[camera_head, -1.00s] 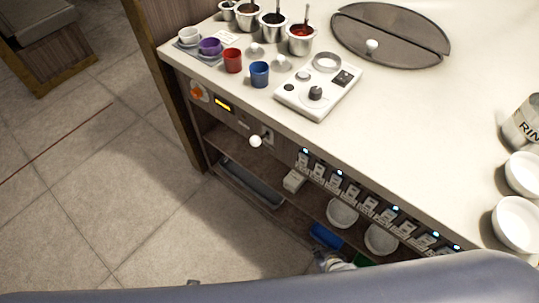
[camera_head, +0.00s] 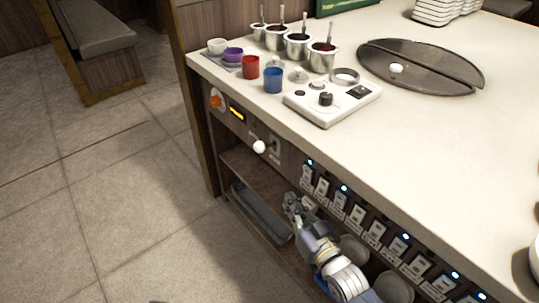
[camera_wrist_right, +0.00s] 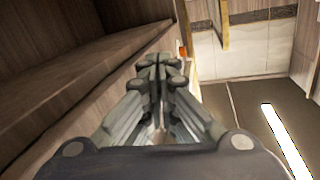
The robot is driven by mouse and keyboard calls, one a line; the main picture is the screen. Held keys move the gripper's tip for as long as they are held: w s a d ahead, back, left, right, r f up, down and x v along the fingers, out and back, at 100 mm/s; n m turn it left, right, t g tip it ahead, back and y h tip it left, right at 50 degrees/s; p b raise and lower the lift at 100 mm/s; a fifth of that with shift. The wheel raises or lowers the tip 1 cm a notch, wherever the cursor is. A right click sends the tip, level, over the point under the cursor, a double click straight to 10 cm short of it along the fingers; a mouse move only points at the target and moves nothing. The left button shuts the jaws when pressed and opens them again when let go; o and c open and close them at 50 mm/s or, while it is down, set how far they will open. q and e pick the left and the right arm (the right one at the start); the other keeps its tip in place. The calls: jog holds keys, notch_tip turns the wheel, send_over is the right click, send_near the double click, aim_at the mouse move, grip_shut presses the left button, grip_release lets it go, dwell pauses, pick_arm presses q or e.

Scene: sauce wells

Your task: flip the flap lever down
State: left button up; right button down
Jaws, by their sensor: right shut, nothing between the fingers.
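A lever with a white ball knob (camera_head: 259,147) sticks out of the counter's front panel, right of a small yellow display; it appears to be the flap lever. Behind the knob is a dark slotted plate (camera_head: 275,147). My right gripper (camera_head: 291,201) is below and to the right of the knob, in front of the open shelf, apart from the lever. In the right wrist view my gripper (camera_wrist_right: 160,63) has its fingers together with nothing between them. The knob cannot be made out there. My left gripper is not in view.
An orange knob (camera_head: 216,102) sits at the panel's left end. A row of labelled switches (camera_head: 357,215) runs along the front edge to the right. Shelves below hold a grey tray (camera_head: 262,215) and bowls (camera_head: 396,286). The floor to the left is clear.

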aim_at(269, 146)
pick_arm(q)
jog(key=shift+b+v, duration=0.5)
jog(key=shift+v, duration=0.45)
pick_arm(e)
notch_tip(269, 146, up, 10)
jog(key=a+n+t+y, duration=0.1)
jog(key=t+y, duration=0.3)
jog(key=y, duration=0.1)
jog(key=shift+f+t, duration=0.2)
jog(key=shift+t, duration=0.2)
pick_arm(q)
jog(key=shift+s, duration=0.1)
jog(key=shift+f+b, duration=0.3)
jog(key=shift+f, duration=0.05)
pick_arm(e)
jog(key=x, duration=1)
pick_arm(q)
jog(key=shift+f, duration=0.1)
pick_arm(e)
jog(key=shift+s+a+f, duration=0.1)
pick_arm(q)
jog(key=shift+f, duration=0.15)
pick_arm(e)
jog(key=shift+a+f+n+y, duration=0.1)
jog(key=shift+n+y, duration=0.4)
jog(key=shift+n, duration=0.1)
